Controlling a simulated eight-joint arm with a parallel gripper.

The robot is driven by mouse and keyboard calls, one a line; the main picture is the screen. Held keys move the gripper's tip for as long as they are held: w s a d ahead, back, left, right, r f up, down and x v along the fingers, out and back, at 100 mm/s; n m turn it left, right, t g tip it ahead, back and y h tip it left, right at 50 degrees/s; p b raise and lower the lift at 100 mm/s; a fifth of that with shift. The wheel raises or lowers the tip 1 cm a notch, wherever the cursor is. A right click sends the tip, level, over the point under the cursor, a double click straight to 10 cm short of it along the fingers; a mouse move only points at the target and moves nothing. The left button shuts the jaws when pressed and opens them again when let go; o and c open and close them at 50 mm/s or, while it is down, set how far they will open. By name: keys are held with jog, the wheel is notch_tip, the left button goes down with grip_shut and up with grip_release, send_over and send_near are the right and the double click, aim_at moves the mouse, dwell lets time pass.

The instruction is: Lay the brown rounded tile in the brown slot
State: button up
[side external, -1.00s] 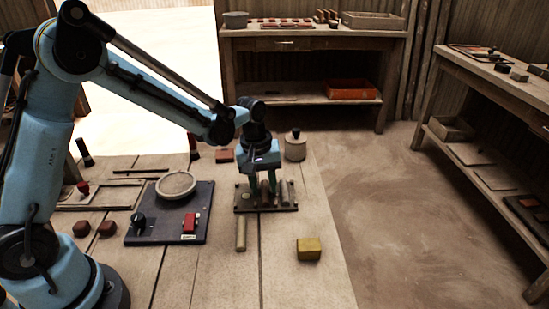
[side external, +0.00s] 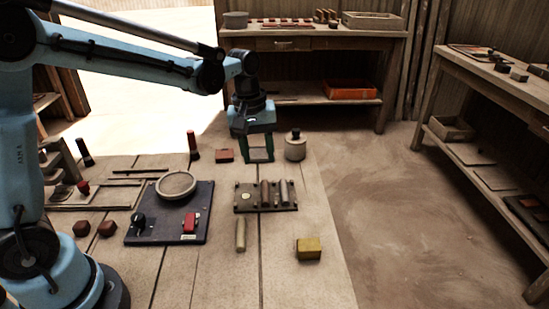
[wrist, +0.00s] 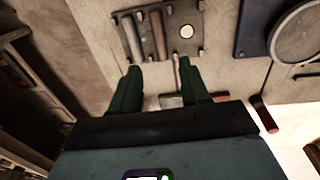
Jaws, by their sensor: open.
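A brown rounded piece (side external: 265,194), which looks like the tile, lies lengthwise on a dark plate (side external: 254,208) with small pegs. A greyer rounded piece (side external: 284,192) lies beside it, and a pale disc (side external: 244,197) shows on its other side. All three also show in the wrist view, with the brown piece (wrist: 158,35) in the middle. Any slot under the brown piece is hidden by it. My gripper (side external: 258,158) is open beyond the far edge of the plate, clear of these pieces. A flat grey-brown thing (wrist: 172,101) shows between its fingers; I cannot tell its height.
A tan rod (side external: 240,235) and a yellow block (side external: 308,248) lie in front of the plate. A dark board with a round dish (side external: 177,185) is at left. A red block (side external: 225,156) and a pale jar (side external: 295,148) flank my gripper. Two brown blocks (side external: 81,229) lie far left.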

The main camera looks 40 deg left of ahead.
jog(key=s+a+r+m+t, duration=0.1)
jog(key=s+r+m+t, duration=0.2)
jog(key=s+m+t, duration=0.3)
jog(key=s+m, duration=0.3)
jog(key=s, duration=0.4)
jog(key=shift+s+a+y, duration=0.2)
jog(key=shift+s+y, duration=0.2)
jog(key=shift+r, duration=0.1)
jog(key=o, duration=0.4)
jog(key=shift+w+d+r, duration=0.1)
jog(key=shift+r, duration=0.05)
jog(key=o, duration=0.6)
jog(key=d+r+m, duration=0.1)
jog(key=w+r+m+g, duration=0.1)
jog(key=d+r+m+g, duration=0.1)
jog(key=shift+w+d+r, duration=0.15)
jog(key=shift+d+r, duration=0.15)
jog(key=shift+r, duration=0.05)
jog(key=d+r+m+g, duration=0.4)
jog(key=r+m, duration=0.1)
jog(key=shift+m+g, duration=0.4)
jog(key=shift+m, duration=0.1)
jog(key=shift+w+d+f, duration=0.1)
jog(key=shift+w+f, duration=0.1)
jog(key=shift+f, duration=2.15)
jog(key=shift+w+d+f, duration=0.1)
jog(key=shift+w+f, duration=0.05)
jog(key=shift+f, duration=2.2)
